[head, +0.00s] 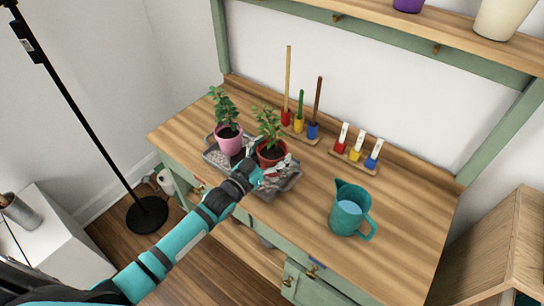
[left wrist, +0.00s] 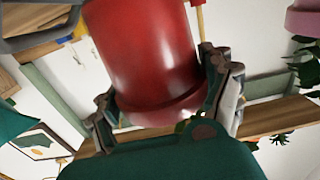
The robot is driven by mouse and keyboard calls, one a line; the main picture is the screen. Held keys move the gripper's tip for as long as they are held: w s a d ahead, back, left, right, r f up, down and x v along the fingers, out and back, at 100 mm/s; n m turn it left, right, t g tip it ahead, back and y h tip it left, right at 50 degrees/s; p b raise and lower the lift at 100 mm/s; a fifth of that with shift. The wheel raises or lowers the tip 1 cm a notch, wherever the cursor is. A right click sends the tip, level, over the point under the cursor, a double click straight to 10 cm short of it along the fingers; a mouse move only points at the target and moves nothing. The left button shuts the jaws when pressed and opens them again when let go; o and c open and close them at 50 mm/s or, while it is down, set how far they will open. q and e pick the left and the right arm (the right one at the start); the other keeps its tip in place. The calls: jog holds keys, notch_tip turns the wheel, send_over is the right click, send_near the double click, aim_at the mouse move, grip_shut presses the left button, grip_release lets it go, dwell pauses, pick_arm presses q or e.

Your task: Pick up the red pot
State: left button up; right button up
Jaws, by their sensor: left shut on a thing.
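The red pot (head: 270,155) holds a leafy green plant and is at the right part of a grey tray (head: 286,186). My left gripper (head: 274,168) is shut on its near side, and the arm comes in from the lower left. In the left wrist view the red pot (left wrist: 150,55) fills the space between the two fingers of the gripper (left wrist: 158,88), one finger on each side. I cannot tell whether the pot touches the tray. My right gripper is not in view.
A pink pot (head: 229,143) with a plant stands close to the left of the red pot. Hand tools stand in wooden holders along the back of the wooden bench (head: 300,215). A teal watering jug (head: 348,212) stands at the right. The bench between tray and jug is clear.

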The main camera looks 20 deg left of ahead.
pick_arm(q)
jog(key=s+a+r+n+y, duration=0.1)
jog(key=s+r+n+y, duration=0.1)
jog(key=s, duration=0.9)
jog(key=s+a+r+n+t+y+b, duration=0.1)
jog(key=s+r+y, duration=0.3)
jog(key=s, duration=0.7)
notch_tip(320, 180, up, 2)
jog(key=shift+s+r+n, duration=0.15)
jog(key=shift+r+n, duration=0.1)
jog(key=shift+n, duration=0.25)
